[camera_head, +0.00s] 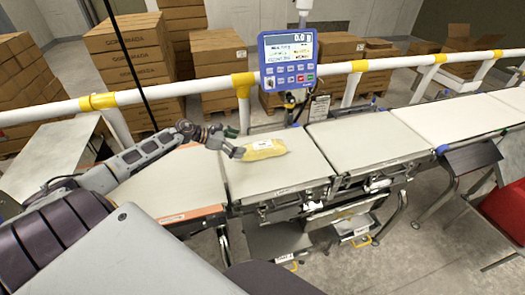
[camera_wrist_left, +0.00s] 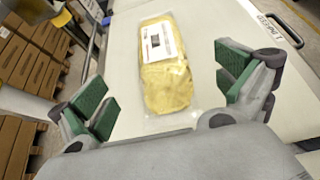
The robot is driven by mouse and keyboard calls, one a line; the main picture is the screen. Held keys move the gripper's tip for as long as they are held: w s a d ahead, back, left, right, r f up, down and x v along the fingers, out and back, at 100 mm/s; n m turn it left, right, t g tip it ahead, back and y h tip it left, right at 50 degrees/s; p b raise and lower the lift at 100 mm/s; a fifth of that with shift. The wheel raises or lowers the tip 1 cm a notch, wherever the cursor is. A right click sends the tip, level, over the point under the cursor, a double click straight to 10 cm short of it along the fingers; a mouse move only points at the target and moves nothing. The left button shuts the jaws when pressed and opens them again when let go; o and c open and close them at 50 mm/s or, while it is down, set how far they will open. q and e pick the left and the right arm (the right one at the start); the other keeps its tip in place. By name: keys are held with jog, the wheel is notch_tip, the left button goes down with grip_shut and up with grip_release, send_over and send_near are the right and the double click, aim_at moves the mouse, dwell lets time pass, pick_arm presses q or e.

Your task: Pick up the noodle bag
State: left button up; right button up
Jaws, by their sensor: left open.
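The noodle bag (camera_head: 265,149) is a yellow pack with a white label, lying flat on a pale belt section near its left end. In the left wrist view the bag (camera_wrist_left: 168,80) lies lengthwise ahead of the fingers, in clear wrapping. My left gripper (camera_head: 236,143) is at the bag's left end in the head view. In the left wrist view my left gripper (camera_wrist_left: 165,95) is open, with green pads on both sides of the bag's near end and gaps between pads and bag. My right gripper is not in view.
A blue display panel (camera_head: 288,61) reading 0.0 stands behind the belt. A white rail (camera_head: 200,85) with yellow joints runs along the back. Stacked cartons (camera_head: 127,58) stand beyond it. The belt section (camera_head: 365,140) to the right is clear.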

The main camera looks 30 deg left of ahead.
aim_at(254, 146)
pick_arm(q)
jog(key=shift+x, duration=1.25)
jog(key=shift+w+d+f, duration=0.3)
jog(key=shift+w+d, duration=0.15)
jog(key=shift+w, duration=0.05)
jog(key=shift+w+d+f, duration=0.3)
jog(key=shift+w+d, duration=0.05)
jog(key=shift+p+x, duration=0.65)
jog(key=shift+x, duration=1.95)
jog(key=shift+c, duration=0.4)
jog(key=shift+s+f, duration=0.1)
jog(key=c, duration=1.4)
